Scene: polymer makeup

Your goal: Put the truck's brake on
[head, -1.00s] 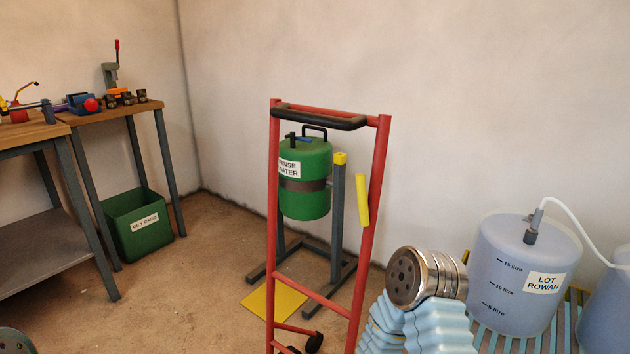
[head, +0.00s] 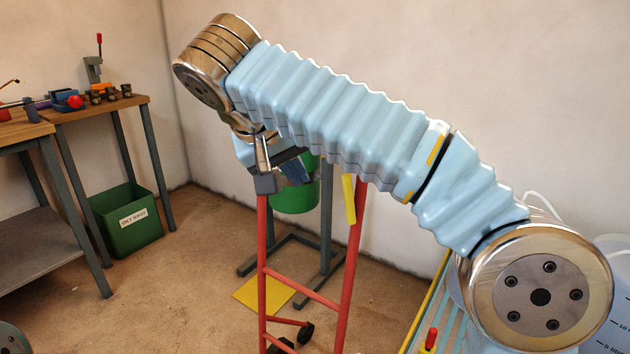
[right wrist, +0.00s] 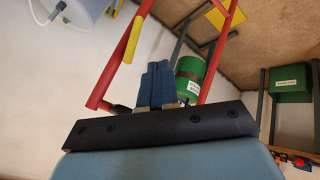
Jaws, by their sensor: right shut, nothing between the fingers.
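The truck is a red upright frame (head: 303,289) on small black wheels, standing mid-floor; its top and black handle are hidden behind my right arm in the head view. A yellow lever (head: 349,198) lies along its right upright, nearly upright; it also shows in the right wrist view (right wrist: 133,40). My right gripper (head: 296,172) hangs over the upper frame, left of the lever. In the right wrist view its blue-grey fingers (right wrist: 159,84) are shut together and empty, between the two red uprights and apart from the lever. My left gripper is out of view.
A green drum (head: 296,195) on a grey stand is behind the truck, by a yellow floor plate (head: 262,295). Workbenches (head: 100,112) and a green rag bin (head: 125,222) stand left. Translucent tanks (head: 618,290) are at right. Floor between benches and truck is clear.

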